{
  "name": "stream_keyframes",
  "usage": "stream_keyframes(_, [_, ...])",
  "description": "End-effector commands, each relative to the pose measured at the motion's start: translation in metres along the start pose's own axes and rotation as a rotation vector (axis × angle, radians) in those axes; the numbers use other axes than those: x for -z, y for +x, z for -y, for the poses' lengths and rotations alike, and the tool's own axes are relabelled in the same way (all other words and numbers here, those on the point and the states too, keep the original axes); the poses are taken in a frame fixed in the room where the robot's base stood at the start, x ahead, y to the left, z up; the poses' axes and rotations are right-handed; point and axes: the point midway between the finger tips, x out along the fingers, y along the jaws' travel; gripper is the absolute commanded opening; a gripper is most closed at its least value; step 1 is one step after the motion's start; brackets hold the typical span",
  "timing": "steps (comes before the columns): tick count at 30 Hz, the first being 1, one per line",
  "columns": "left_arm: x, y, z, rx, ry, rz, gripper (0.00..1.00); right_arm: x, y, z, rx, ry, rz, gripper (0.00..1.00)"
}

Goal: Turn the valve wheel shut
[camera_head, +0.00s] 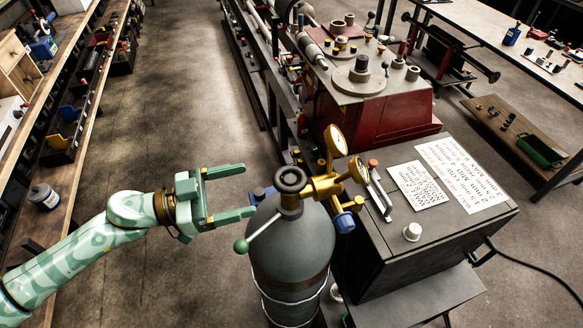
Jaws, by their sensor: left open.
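The valve wheel (290,180) is a dark round handwheel on top of a grey gas cylinder (290,248). A brass regulator (322,187) with two round gauges is joined to the valve on its right. My left gripper (250,190) comes in from the left with its two green fingers pointing right. It is open and nothing is between the fingers. Its fingertips end just left of the wheel, apart from it in the picture; their height relative to it is hard to tell. My right gripper is not in view.
A green-knobbed lever (242,245) sticks out left of the cylinder top. A dark cabinet (400,262) with paper sheets stands right of the cylinder. The red lathe (365,100) is behind. A shelf bench (75,95) runs along the left, with open floor between.

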Motion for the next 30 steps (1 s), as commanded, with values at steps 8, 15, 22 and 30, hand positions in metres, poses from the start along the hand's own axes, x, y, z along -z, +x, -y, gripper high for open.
stream_keyframes(8, [0.004, 0.071, 0.001, 0.001, 0.001, -0.004, 0.82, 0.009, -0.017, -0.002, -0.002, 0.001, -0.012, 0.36])
stream_keyframes(15, [0.002, 0.105, 0.001, 0.002, 0.001, -0.002, 0.82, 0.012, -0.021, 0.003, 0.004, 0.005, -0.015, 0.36])
stream_keyframes(22, [0.001, 0.111, 0.001, 0.003, 0.001, -0.001, 0.82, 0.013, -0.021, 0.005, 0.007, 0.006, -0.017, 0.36])
stream_keyframes(30, [0.001, 0.111, 0.001, 0.003, 0.001, -0.001, 0.46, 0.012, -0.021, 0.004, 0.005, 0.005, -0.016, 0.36])
